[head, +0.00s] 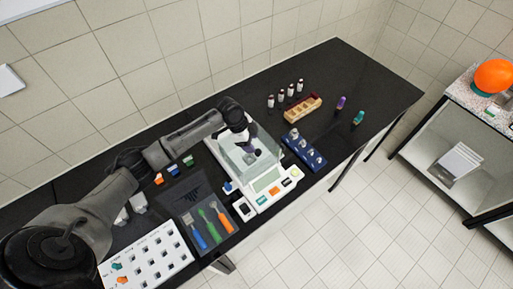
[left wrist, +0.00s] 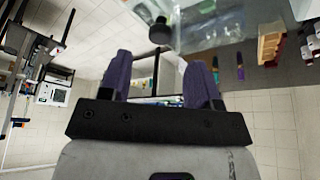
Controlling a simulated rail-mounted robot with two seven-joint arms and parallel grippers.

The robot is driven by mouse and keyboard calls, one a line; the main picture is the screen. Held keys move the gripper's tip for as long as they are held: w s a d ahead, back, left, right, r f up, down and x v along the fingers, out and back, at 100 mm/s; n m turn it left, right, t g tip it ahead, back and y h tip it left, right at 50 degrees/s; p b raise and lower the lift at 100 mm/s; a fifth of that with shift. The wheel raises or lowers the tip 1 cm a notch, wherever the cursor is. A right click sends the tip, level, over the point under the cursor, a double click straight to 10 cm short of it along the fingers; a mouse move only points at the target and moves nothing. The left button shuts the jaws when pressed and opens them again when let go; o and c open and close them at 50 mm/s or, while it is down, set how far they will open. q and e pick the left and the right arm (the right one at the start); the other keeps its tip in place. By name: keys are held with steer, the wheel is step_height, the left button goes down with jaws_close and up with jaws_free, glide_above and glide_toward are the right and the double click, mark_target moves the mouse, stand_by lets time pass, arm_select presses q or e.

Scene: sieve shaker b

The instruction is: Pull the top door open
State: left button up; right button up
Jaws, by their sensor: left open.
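The balance (head: 266,183) stands on the black bench with a clear glass draft shield (head: 238,158) around its pan. Its clear top door shows only faintly in the head view. My left gripper (head: 245,138) is at the top of the shield, near its back. In the left wrist view my left gripper (left wrist: 158,78) has its two purple fingers apart with nothing between them. A dark round knob (left wrist: 160,31) and a clear panel (left wrist: 212,24) lie beyond the fingertips, apart from them. My right gripper is not in view.
A blue rack (head: 303,150) and a wooden tray (head: 303,109) stand right of the balance, with several small bottles behind. A dark tray (head: 187,206) with brushes and a white weight box (head: 143,259) lie to the left.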

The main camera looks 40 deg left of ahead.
mark_target(258, 151)
arm_select(q)
steer(key=shift+p+x, duration=0.4)
steer(key=shift+x, duration=2.4)
jaws_close()
